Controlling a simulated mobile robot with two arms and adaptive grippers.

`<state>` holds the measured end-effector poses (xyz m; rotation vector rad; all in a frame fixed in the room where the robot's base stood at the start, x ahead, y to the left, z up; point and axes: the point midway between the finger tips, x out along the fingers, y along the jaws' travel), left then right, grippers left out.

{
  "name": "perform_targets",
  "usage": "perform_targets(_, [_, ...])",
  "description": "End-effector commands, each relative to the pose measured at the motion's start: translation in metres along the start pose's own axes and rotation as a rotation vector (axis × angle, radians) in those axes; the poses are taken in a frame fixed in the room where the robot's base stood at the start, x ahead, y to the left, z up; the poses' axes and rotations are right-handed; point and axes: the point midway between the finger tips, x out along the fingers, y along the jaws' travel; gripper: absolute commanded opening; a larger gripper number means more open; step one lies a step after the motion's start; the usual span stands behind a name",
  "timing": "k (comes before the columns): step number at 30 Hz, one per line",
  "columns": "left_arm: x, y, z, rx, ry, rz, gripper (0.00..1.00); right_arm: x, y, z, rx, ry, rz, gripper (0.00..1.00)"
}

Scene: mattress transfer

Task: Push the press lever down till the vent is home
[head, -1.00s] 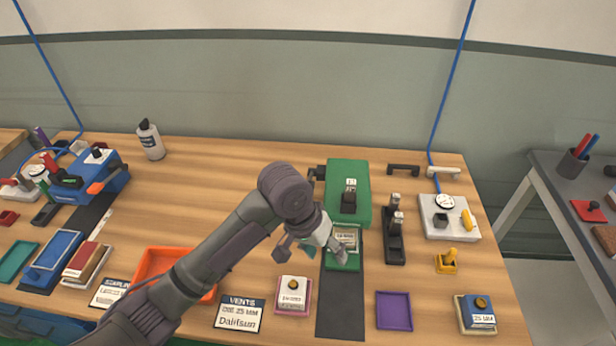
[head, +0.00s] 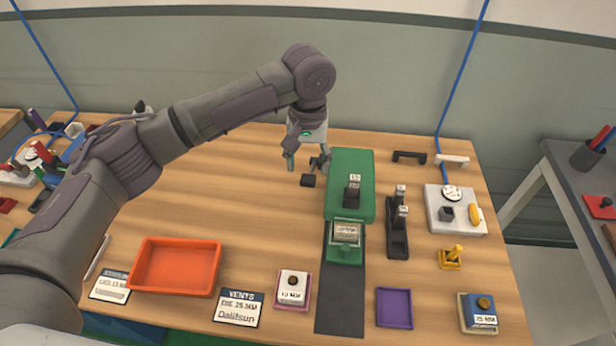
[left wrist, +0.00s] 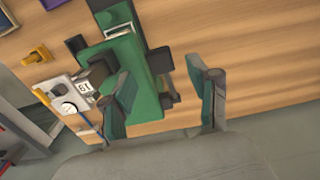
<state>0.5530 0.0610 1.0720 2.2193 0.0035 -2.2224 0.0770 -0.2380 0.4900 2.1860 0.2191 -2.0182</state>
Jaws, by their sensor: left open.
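The green press (head: 350,172) stands right of centre in the head view; its body also shows in the left wrist view (left wrist: 142,82). The black lever (head: 308,181) sticks out at its left side, and dark lever parts show beside the body in the left wrist view (left wrist: 165,75). A small labelled piece (head: 346,232) sits in the green holder at the press's front; I cannot tell how deep the vent is seated. My left gripper (head: 306,162) is open and empty, its fingers just behind and above the lever, apart from it as far as I can see. My right gripper is out of view.
An orange tray (head: 175,267), a vents sign (head: 239,307) and a purple tray (head: 394,308) lie along the front. A black stand (head: 398,228) and a gauge plate (head: 456,212) stand right of the press. Bare wood lies left of the press.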

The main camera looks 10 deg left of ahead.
Motion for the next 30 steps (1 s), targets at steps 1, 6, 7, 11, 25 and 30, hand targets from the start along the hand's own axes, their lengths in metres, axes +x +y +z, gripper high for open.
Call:
perform_targets(1, [0.010, -0.001, 0.001, 0.000, -0.003, -0.002, 0.60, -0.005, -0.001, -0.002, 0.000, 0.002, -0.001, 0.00])
perform_targets(6, [0.041, -0.001, 0.001, 0.001, -0.002, -0.001, 0.60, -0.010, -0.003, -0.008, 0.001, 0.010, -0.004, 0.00])
perform_targets(7, [0.045, 0.000, 0.000, 0.001, 0.000, 0.000, 0.60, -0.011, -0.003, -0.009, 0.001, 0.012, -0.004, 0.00])
perform_targets(11, [0.058, 0.000, 0.000, 0.001, 0.000, 0.000, 0.60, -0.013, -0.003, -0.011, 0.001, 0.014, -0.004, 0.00])
perform_targets(25, [0.066, 0.000, 0.000, 0.002, 0.002, 0.001, 0.47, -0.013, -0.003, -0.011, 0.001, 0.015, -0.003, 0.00])
perform_targets(30, [0.065, 0.001, 0.000, 0.002, 0.002, 0.001, 0.19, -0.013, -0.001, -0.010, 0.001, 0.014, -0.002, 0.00])
